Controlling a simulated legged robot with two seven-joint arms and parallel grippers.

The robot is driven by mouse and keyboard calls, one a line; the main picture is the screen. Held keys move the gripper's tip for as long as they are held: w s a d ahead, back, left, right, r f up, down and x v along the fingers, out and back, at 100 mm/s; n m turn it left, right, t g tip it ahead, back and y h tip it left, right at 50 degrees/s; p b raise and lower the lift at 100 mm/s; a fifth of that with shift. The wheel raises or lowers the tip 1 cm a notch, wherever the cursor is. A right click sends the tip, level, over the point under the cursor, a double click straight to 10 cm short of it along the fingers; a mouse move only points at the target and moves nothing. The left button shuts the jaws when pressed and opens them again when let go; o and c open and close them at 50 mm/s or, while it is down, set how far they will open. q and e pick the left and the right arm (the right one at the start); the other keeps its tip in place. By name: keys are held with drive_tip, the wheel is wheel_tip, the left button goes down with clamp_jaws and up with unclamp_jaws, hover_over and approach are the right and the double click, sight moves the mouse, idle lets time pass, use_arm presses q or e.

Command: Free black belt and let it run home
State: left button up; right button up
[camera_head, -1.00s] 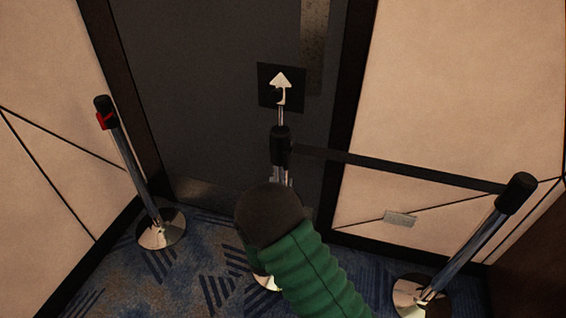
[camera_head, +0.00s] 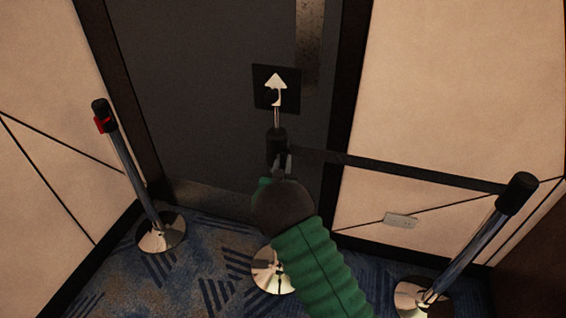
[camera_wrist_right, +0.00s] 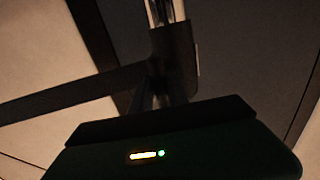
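The black belt (camera_head: 410,172) is stretched between the middle post's black head (camera_head: 277,142) and the right post's head (camera_head: 517,193). It also runs left from the middle post in the right wrist view (camera_wrist_right: 75,92). My right gripper (camera_head: 284,164), on its green-sleeved arm, is at the middle post, by the lower part of the head and the belt's end. Its grey fingertips show small and dark, and whether they touch or grip the belt end cannot be told. The wrist housing hides much of the fingers in the right wrist view. My left gripper is out of view.
A sign with a white arrow (camera_head: 275,84) tops the middle post, in front of a dark door (camera_head: 205,100). A left post with a red clip (camera_head: 103,124) stands apart, with no belt stretched from it. Post bases stand on blue patterned carpet (camera_head: 205,262).

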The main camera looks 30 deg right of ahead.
drive_tip(key=shift+a, duration=0.1)
clamp_jaws()
idle(1.0)
